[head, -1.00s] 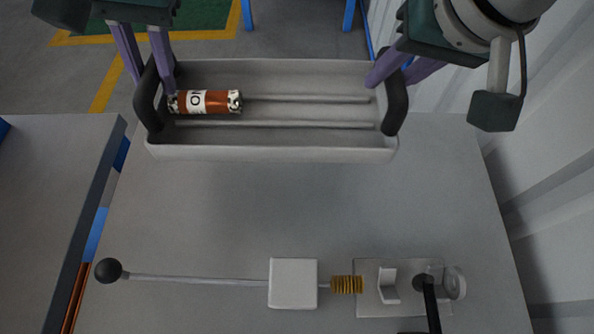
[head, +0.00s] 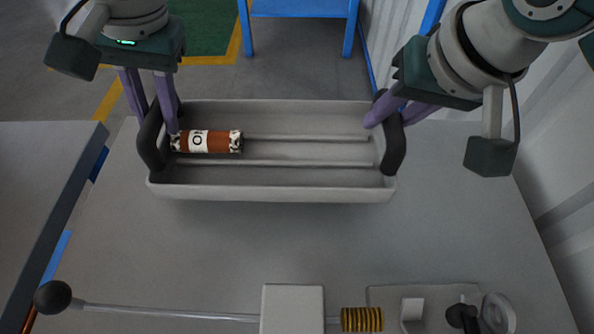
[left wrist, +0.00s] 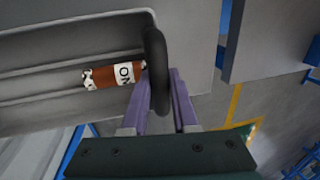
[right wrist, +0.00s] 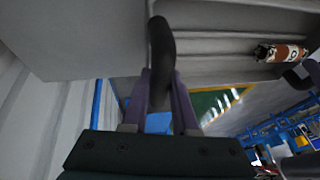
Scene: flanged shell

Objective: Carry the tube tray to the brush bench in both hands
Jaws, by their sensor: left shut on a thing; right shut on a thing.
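The grey tube tray (head: 270,192) has a black handle at each end and ridges along its floor. A brown tube with a white label (head: 208,141) lies in it near the left end. My left gripper (head: 163,125) is shut on the left handle, also seen in the left wrist view (left wrist: 157,70). My right gripper (head: 386,118) is shut on the right handle, also seen in the right wrist view (right wrist: 161,50). The tray looks level and overlaps the far part of the grey bench (head: 220,245) in the head view; I cannot tell its height above it.
On the near part of the bench are a rod with a black ball (head: 53,297), a white block (head: 292,308), a brass coil (head: 362,319) and a fixture plate (head: 385,295). Another grey surface (head: 40,190) is at left. A corrugated wall (head: 555,190) is close at right.

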